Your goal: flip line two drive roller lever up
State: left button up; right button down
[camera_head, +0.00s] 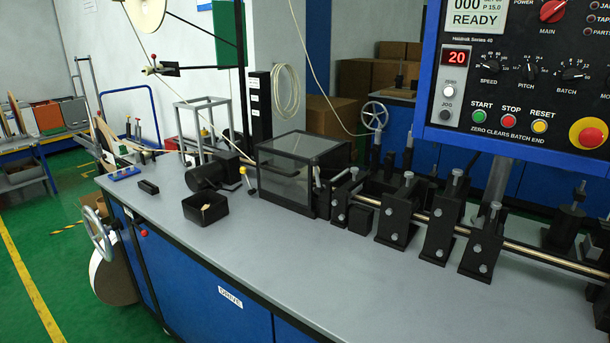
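A small lever with a yellow knob (243,171) stands on the grey bench between the black motor-like unit and the clear-sided box. Its knob is at the top and its pale shaft leans slightly. A silver lever (317,177) stands upright at the right side of the clear-sided box (290,172). I cannot tell from any label which of these is the line two drive roller lever. Neither of my grippers shows in the head view.
A row of black roller brackets (437,228) with a steel rod fills the bench's right side. A blue control panel (520,80) hangs above it. A black tray (206,210) sits by the black motor-like unit (212,176). The bench's front strip (300,265) is clear.

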aim_at(315, 162)
jog(key=i+j, duration=0.1)
jog(key=j, duration=0.3)
jog(key=i+j, duration=0.1)
jog(key=j, duration=0.3)
jog(key=i+j, duration=0.15)
jog(key=j, duration=0.3)
jog(key=i+j, duration=0.1)
jog(key=j, duration=0.3)
jog(key=i+j, duration=0.1)
jog(key=j, duration=0.3)
jog(key=i+j, duration=0.1)
jog(key=j, duration=0.3)
jog(key=i+j, duration=0.1)
jog(key=j, duration=0.35)
